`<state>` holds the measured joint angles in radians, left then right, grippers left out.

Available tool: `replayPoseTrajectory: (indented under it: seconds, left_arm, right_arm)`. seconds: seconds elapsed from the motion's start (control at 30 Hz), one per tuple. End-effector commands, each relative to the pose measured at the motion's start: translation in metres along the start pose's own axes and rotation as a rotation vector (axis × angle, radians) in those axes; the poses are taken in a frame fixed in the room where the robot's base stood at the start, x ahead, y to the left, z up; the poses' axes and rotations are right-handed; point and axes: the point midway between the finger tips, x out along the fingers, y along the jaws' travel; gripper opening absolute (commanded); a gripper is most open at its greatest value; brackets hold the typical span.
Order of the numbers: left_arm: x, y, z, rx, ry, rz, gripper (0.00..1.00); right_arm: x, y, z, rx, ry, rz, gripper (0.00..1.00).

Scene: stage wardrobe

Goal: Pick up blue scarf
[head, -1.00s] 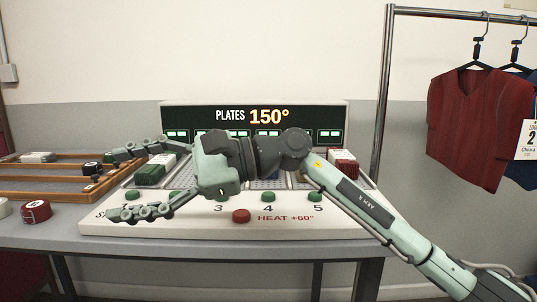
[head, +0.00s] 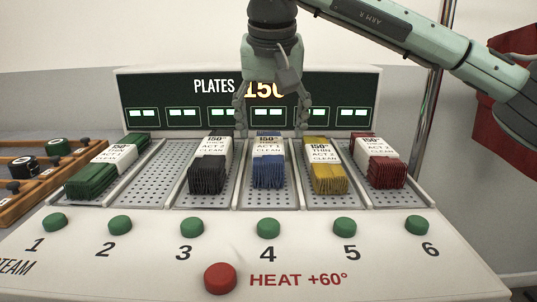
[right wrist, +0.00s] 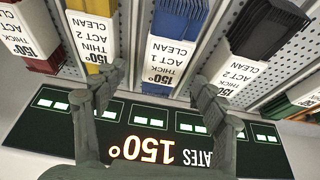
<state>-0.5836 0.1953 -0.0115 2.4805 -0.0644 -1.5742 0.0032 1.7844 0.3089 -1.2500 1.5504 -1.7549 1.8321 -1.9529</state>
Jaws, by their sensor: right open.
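The blue scarf (head: 268,172) lies folded on the perforated plate above button 4, with a white paper band reading 150°, ACT 1, CLEAN around it. It also shows in the right wrist view (right wrist: 180,22), upside down. My right gripper (head: 270,132) points down over the far end of the blue scarf's plate, its fingers spread to either side and empty. In the right wrist view its two fingers (right wrist: 160,85) are apart, with the blue scarf's band between and beyond them. I cannot tell the height above the scarf. My left gripper is not in view.
A black scarf (head: 207,172) and a yellow scarf (head: 328,176) flank the blue one. A green scarf (head: 92,180) and a red scarf (head: 386,170) lie farther out. Plate 2 (head: 155,172) is bare. The display panel (head: 180,97) stands behind. A red button (head: 220,278) is in front.

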Motion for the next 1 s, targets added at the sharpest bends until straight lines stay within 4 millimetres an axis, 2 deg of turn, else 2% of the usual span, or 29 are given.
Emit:
replayPoseTrajectory:
  seconds: [0.33, 0.6, 1.0]
  left_arm:
    - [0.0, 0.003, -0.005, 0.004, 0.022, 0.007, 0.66]
    - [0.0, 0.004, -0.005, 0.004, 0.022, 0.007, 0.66]
    - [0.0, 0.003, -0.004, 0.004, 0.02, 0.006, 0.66]
  right_arm:
    - [0.045, -0.005, 0.007, 0.002, -0.002, -0.003, 0.72]
    - [0.05, -0.005, 0.007, 0.002, -0.001, -0.003, 0.72]
    - [0.05, -0.005, 0.007, 0.002, -0.001, -0.003, 0.22]
